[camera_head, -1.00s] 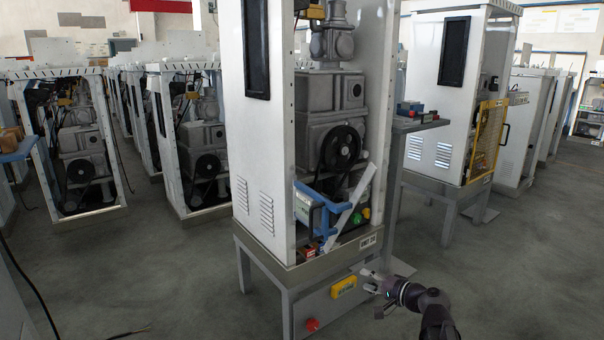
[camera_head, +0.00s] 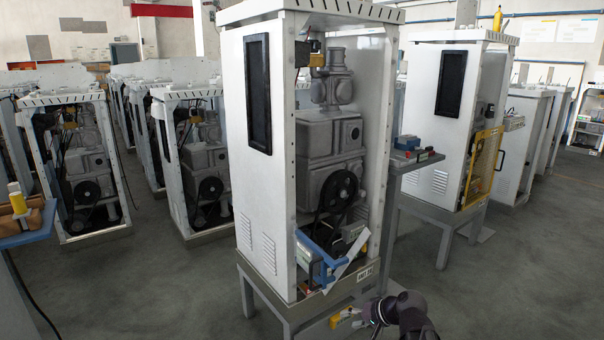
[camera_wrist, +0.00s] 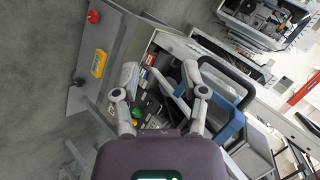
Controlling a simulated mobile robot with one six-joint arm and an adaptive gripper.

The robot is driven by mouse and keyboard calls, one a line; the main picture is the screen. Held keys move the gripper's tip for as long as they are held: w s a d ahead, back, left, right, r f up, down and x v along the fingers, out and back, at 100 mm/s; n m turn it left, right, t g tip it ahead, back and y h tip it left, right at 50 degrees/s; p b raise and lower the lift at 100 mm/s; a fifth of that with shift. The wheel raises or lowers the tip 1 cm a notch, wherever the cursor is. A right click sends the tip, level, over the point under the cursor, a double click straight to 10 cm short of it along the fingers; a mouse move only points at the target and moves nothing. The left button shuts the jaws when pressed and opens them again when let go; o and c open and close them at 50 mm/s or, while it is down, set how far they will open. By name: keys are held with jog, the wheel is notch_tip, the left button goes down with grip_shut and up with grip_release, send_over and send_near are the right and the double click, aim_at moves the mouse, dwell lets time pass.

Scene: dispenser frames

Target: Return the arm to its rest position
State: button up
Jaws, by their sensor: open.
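My gripper (camera_wrist: 163,82) is open and empty in the wrist view, its two grey fingers spread apart. Behind the fingers are the lower part of a dispenser frame, a blue bracket (camera_wrist: 226,122) and a green button (camera_wrist: 137,113). In the head view my arm (camera_head: 405,312) shows at the bottom right of centre, in front of the central dispenser frame (camera_head: 268,190). There the arm is low, and the gripper's fingertips are hard to make out near the frame's stand.
A side table (camera_head: 415,162) with small devices stands right of the central frame. More frames stand left and right. The grey floor (camera_head: 510,270) at the right is clear.

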jog(key=s+d+r+n+g+h+p, duration=0.1)
jog(key=s+r+h+p, duration=0.3)
jog(key=r+p, duration=0.7)
jog(key=s+d+r+n+g+h+p, duration=0.2)
jog(key=s+r+g+h+p, duration=0.2)
jog(key=r+p, duration=0.7)
jog(key=s+p, duration=0.2)
jog(key=p, duration=0.3)
jog(key=shift+d+g, duration=0.2)
jog(key=shift+g, duration=0.1)
